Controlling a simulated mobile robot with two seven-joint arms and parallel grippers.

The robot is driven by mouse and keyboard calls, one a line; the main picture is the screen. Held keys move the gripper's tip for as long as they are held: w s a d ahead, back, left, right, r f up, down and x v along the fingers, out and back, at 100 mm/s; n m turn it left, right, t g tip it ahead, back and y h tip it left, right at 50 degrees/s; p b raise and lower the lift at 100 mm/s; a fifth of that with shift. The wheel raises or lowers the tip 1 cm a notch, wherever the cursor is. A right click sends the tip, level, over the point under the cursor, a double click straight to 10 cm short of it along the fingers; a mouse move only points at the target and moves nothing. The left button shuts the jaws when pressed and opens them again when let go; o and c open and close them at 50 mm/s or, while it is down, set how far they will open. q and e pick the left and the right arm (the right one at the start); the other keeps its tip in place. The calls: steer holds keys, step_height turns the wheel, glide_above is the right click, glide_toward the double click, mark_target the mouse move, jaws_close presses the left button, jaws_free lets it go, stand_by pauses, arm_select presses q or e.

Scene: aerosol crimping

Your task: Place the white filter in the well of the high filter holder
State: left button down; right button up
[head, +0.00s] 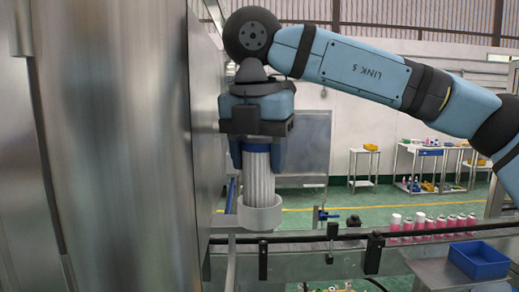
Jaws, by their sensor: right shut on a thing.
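The white filter (258,178) is a pleated upright cylinder in the middle of the head view. My right gripper (257,150) is above it, pointing down, with its fingers shut around the filter's top. The high filter holder (260,216) is a pale round cup beside the large steel cabinet. The filter's lower end is hidden behind the cup's front wall, so it appears to be inside the well. I cannot tell whether it touches the bottom. My left gripper is not in view.
A large steel cabinet (110,150) fills the left side, close to my right gripper. A conveyor (310,240) with several pink cans (430,226) runs below. A blue bin (478,260) stands at lower right. Small tables (362,166) stand at the back.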

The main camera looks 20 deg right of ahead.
steer(key=shift+f, duration=0.3)
steer(key=shift+d, duration=0.15)
steer(key=shift+f+b, duration=0.3)
steer(key=shift+b, duration=0.1)
steer(key=o, duration=0.9)
steer(key=shift+o, duration=0.2)
steer(key=shift+r, duration=0.1)
steer(key=shift+r+p, duration=0.25)
steer(key=shift+p, duration=0.1)
steer(key=shift+s+r+b, duration=0.1)
steer(key=shift+r+b, duration=0.5)
steer(key=shift+r, duration=0.3)
steer(key=r, duration=0.2)
steer(key=a+r+b, duration=0.1)
steer(key=r, duration=0.2)
steer(key=s+r, duration=0.1)
steer(key=r, duration=0.2)
steer(key=shift+a+r, duration=0.15)
steer(key=shift+r, duration=0.1)
steer(key=shift+s+r, duration=0.15)
steer(key=shift+r, duration=0.45)
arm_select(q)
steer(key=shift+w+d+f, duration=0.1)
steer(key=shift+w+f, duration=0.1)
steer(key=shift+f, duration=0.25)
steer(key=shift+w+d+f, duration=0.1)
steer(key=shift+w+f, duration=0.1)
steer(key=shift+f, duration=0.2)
arm_select(e)
steer(key=shift+r, duration=0.1)
